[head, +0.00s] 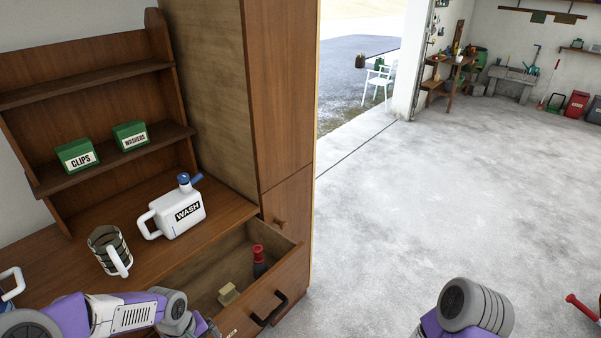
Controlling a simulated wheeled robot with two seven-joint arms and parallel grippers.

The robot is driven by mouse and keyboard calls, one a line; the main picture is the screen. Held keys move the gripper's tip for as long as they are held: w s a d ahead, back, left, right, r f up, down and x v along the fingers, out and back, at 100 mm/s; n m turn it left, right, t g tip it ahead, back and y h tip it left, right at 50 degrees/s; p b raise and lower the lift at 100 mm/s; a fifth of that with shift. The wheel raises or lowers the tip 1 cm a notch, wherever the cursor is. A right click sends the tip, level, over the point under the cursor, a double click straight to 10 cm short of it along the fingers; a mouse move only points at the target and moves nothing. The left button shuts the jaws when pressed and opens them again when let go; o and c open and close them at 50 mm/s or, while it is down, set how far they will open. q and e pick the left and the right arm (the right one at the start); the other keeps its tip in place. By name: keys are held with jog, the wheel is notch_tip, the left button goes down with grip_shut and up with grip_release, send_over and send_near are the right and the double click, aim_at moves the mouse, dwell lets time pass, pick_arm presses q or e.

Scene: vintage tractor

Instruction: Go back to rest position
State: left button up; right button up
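My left arm comes in from the lower left, over the front of the wooden workbench (60,262). Its wrist reaches the bottom edge beside the open drawer (215,272), and its gripper fingers are not visible. Part of my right arm shows at the bottom right, over the floor. Its gripper is outside the picture. No held object shows on either arm.
The open drawer holds a red-topped dark bottle (258,262) and a small beige block (228,294). A white WASH can (178,213) and a striped mug (109,250) stand on the workbench. Green CLIPS (77,155) and WASHERS (131,135) boxes sit on the shelf.

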pick_arm(q)
jog(key=s+d+f+m+h+b, duration=0.15)
jog(key=d+f+b, duration=0.4)
jog(key=f, duration=0.55)
jog(key=d+f+m+h+b, duration=0.2)
jog(key=d+f+b, duration=0.4)
jog(key=f, duration=0.5)
jog(key=s+d+f+m+b, duration=0.1)
jog(key=s+d+f+b, duration=0.1)
jog(key=f, duration=0.6)
jog(key=s+d+f+m+b, duration=0.2)
jog(key=s+d+f+b, duration=0.1)
jog(key=f, duration=0.4)
jog(key=shift+s+d+f+y+b, duration=0.2)
jog(key=shift+s+f+y+b, duration=0.15)
jog(key=shift+s+b, duration=0.65)
pick_arm(e)
notch_tip(320, 180, down, 20)
jog(key=w, duration=0.1)
pick_arm(q)
jog(key=shift+w, duration=0.25)
pick_arm(e)
jog(key=shift+r, duration=0.1)
